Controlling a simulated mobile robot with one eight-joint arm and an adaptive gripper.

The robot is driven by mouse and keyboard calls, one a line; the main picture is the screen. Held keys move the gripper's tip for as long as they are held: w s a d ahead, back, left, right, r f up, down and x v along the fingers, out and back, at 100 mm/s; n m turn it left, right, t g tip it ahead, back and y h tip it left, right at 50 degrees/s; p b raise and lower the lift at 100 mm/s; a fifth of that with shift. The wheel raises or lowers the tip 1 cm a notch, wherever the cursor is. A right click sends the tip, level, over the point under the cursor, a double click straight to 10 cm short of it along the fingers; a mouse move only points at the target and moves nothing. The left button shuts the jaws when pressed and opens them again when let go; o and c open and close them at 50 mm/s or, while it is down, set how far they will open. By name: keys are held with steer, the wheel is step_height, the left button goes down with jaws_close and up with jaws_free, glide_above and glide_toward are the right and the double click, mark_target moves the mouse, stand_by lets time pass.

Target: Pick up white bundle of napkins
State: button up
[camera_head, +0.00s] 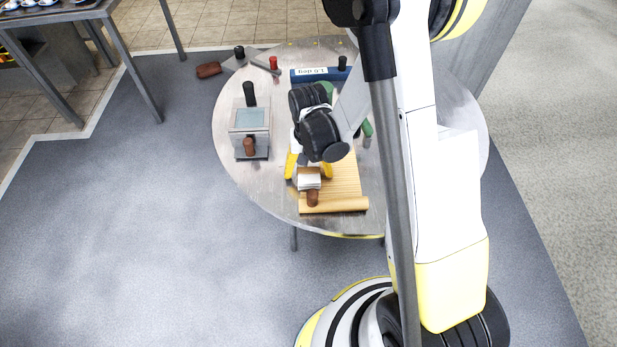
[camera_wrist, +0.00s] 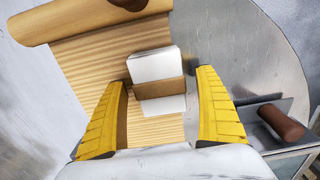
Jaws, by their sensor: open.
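The white bundle of napkins (camera_wrist: 154,66) has a brown band around its middle. It lies on a ribbed tan mat (camera_wrist: 92,70) in the wrist view. My gripper (camera_wrist: 163,100) is open, with one yellow finger on each side of the bundle and a visible gap to the right finger. In the head view the bundle (camera_head: 309,183) shows at the near end of the mat, between the yellow fingertips of my gripper (camera_head: 309,168). I cannot tell how far above the mat the fingertips are.
The round metal table (camera_head: 235,120) also holds a grey device (camera_head: 250,120) with a black knob to the left. A blue bar with a label (camera_head: 312,74), a red-topped item (camera_head: 273,63) and a brown-handled tool (camera_head: 209,70) lie at the back. The mat's near edge is rolled up.

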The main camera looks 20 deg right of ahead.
mark_target(311, 171)
steer(key=c, duration=1.3)
steer(key=shift+o, duration=0.2)
steer(key=shift+r+p, duration=0.4)
steer(key=shift+r, duration=0.15)
steer(key=r, duration=0.1)
steer(key=r+p, duration=0.2)
steer(key=r, duration=0.1)
steer(key=shift+s+d, duration=0.25)
steer(key=shift+s, duration=0.1)
steer(key=s+d+r+p, duration=0.3)
steer(key=s+d+r, duration=0.3)
steer(key=s+d, duration=0.1)
steer(key=shift+s, duration=0.65)
